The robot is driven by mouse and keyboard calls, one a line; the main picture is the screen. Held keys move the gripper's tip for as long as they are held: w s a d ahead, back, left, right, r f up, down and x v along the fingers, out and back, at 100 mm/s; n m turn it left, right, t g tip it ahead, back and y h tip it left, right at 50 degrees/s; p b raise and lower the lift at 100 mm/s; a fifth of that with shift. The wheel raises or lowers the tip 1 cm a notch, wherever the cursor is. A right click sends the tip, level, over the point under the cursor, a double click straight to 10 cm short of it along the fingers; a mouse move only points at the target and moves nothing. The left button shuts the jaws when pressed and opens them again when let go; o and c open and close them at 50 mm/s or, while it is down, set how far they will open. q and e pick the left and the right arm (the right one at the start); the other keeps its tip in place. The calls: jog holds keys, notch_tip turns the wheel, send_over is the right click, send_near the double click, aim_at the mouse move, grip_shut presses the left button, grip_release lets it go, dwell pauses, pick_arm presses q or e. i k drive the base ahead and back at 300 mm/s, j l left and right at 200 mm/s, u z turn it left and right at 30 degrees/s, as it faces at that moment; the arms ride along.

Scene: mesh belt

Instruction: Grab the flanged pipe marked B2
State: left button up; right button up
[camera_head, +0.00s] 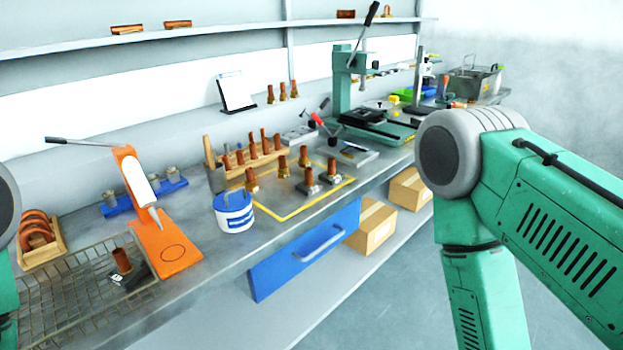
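Copper-coloured pipes with flanged feet stand in several places in the head view, and no B2 mark is readable on any. One pipe (121,261) stands on a dark base on the wire mesh (60,318) at the lower left. Two pipes on grey bases, a left one (309,178) and a right one (333,167), stand inside the yellow outline (290,217) on the bench. Further brass-footed pipes stand beside them and in a wooden rack (262,165). Both my grippers are out of view; only green arm links show at the left edge and right side.
An orange stand (148,225) rises right of the mesh. A white-and-blue tub (234,212) stands by the bench's front edge. A green press (345,95) stands farther back. Cardboard boxes (372,228) sit on the lower shelf, beside a blue drawer (305,255).

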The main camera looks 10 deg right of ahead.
aim_at(309, 187)
jog(key=i+l+z, duration=0.2)
jog(key=l, duration=0.3)
jog(key=i+l+z, duration=0.2)
jog(key=i+l, duration=0.2)
